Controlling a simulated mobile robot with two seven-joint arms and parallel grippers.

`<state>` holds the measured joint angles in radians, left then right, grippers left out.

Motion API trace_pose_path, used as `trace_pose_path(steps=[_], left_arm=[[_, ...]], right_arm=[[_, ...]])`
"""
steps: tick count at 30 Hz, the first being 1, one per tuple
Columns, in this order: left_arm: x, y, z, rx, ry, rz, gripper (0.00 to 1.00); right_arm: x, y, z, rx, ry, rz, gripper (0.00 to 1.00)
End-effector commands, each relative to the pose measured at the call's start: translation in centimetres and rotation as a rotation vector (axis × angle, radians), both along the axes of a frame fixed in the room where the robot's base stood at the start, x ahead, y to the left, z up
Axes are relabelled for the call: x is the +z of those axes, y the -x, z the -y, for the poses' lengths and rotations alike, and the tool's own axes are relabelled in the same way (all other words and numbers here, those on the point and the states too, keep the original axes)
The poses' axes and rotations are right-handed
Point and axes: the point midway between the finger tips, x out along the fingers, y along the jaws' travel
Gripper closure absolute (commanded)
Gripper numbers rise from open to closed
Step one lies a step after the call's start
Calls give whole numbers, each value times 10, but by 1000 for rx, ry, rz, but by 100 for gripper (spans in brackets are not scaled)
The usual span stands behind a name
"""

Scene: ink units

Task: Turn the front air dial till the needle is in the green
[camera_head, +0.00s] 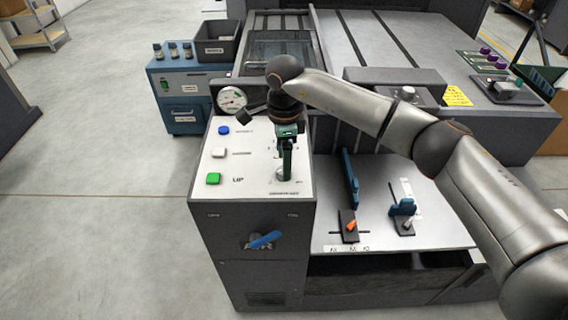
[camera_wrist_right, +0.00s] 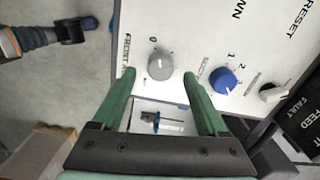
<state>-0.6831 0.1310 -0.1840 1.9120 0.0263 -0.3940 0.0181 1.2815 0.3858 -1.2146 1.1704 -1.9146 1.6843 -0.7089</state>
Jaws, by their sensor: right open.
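The control panel (camera_head: 235,160) has a white sloped top. In the right wrist view a grey round dial (camera_wrist_right: 160,65) sits on the white panel, beside a label that seems to begin with "FRONT". My right gripper (camera_head: 286,178) points down at the panel's right part and hides some of it. In the right wrist view its green fingers (camera_wrist_right: 160,74) are open, one on each side of the grey dial; contact cannot be told. The round gauge (camera_head: 231,99) stands at the panel's back left; its needle is too small to read surely. My left gripper is out of view.
Blue, white and green buttons (camera_head: 213,179) line the panel's left. A blue lever (camera_head: 265,240) is on the front face. Floor at left is clear.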

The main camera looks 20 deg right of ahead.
Motion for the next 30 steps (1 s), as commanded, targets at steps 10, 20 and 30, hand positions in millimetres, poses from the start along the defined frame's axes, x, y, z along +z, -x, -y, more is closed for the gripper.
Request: trace_pose_path(steps=[10,20,30], left_arm=[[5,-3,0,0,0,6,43],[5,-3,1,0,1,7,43],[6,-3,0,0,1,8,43]], right_arm=[[-28,0,0,0,-1,1,24],[-28,0,0,1,-1,0,36],[-27,0,0,0,-1,0,74]])
